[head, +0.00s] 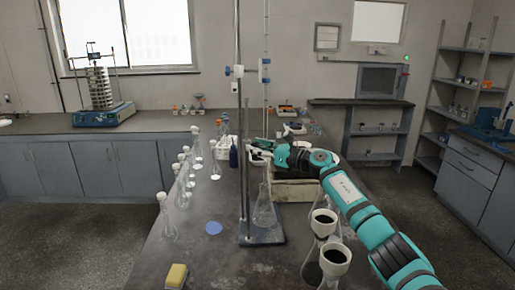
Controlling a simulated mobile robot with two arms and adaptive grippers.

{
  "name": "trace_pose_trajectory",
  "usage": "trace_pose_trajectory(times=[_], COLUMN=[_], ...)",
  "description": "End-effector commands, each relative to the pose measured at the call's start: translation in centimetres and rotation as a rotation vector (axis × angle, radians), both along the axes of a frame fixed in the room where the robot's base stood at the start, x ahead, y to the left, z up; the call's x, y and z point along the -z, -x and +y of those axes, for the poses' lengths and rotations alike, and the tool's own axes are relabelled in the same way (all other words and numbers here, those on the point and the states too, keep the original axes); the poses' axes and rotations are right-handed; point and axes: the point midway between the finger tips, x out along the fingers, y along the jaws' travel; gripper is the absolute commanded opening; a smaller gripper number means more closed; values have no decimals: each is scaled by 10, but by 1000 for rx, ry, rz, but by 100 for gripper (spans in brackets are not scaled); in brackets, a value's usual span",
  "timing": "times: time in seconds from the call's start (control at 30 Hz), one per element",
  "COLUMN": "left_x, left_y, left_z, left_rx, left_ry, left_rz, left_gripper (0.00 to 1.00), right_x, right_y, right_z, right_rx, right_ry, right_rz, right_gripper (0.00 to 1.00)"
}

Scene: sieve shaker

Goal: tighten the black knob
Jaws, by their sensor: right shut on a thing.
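My right gripper (262,150) is at the upright rod of a lab stand (263,237) in the middle of the head view. It is shut on a small part beside the rod, at about clamp height. The fingers cover this part, and it is too small to make out. I cannot see the black knob clearly. A clear conical flask (264,210) is below the gripper, close to the rod. My left gripper is not in view.
Several flasks line the left side of the bench, including one with a pale top (168,220). Two black-filled funnels (335,256) stand under my right arm. A yellow sponge (177,275) and blue disc (214,228) lie in front. A sieve shaker (103,115) stands far left.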

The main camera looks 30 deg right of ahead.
Motion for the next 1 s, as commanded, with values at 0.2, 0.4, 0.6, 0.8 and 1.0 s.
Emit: trace_pose_trajectory(times=[0.2, 0.4, 0.6, 0.8, 1.0], left_x=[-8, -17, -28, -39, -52], left_y=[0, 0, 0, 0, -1], left_z=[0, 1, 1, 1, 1], left_rx=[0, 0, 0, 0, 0], left_ry=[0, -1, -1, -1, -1], left_rz=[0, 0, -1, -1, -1], left_gripper=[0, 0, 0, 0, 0], right_x=[-2, -2, -2, -2, -3], right_y=[0, 0, 0, 0, 0], right_z=[-1, -1, -1, -1, -1], right_rx=[2, 2, 3, 3, 3], right_ry=[-134, -303, -471, -641, -810], right_rz=[71, 157, 245, 333, 420], right_gripper=[0, 0, 0, 0, 0])
